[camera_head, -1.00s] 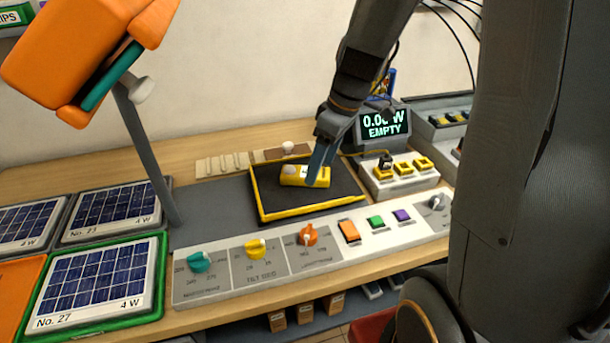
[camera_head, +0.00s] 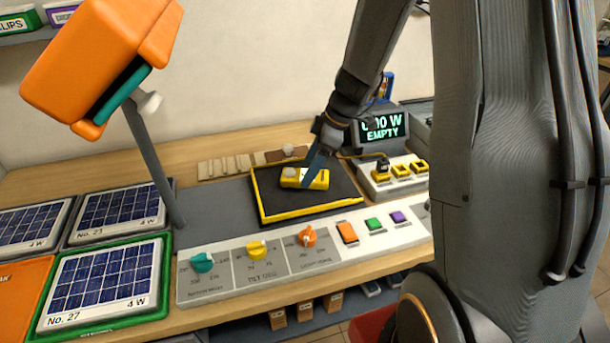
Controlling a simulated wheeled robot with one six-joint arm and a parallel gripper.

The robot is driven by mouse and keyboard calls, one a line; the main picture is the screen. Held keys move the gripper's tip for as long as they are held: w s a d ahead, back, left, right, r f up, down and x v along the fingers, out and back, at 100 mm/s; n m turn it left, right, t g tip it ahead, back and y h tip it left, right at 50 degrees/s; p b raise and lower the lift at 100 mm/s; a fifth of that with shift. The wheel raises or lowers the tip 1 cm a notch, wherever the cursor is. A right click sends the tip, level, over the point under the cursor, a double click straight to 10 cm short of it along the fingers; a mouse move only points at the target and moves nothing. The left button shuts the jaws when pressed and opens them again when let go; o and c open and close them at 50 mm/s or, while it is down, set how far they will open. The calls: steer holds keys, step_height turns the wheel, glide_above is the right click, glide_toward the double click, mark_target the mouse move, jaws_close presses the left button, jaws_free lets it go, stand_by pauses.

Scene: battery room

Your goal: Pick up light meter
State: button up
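The light meter (camera_head: 291,177) is a small yellow block with a pale round dome at its left end. It lies on the dark pad of a yellow-rimmed tray (camera_head: 258,206) on the bench. My gripper (camera_head: 308,179) points down at the right half of the meter, its blue-grey fingers in front of it. The fingers overlap in this view, so I cannot tell whether they are open or closed on the meter. The meter appears to rest on the pad.
A control panel (camera_head: 214,286) with knobs and buttons runs along the bench front. Solar panels (camera_head: 110,217) lie at left. An orange lamp (camera_head: 95,60) on a grey post leans over the bench. A display (camera_head: 385,128) reading EMPTY and a socket block (camera_head: 397,184) stand right of the tray.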

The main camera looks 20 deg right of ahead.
steer(key=shift+x, duration=1.05)
steer(key=shift+c, duration=0.5)
steer(key=c, duration=1.2)
steer(key=shift+c, duration=0.3)
steer(key=shift+r, duration=0.1)
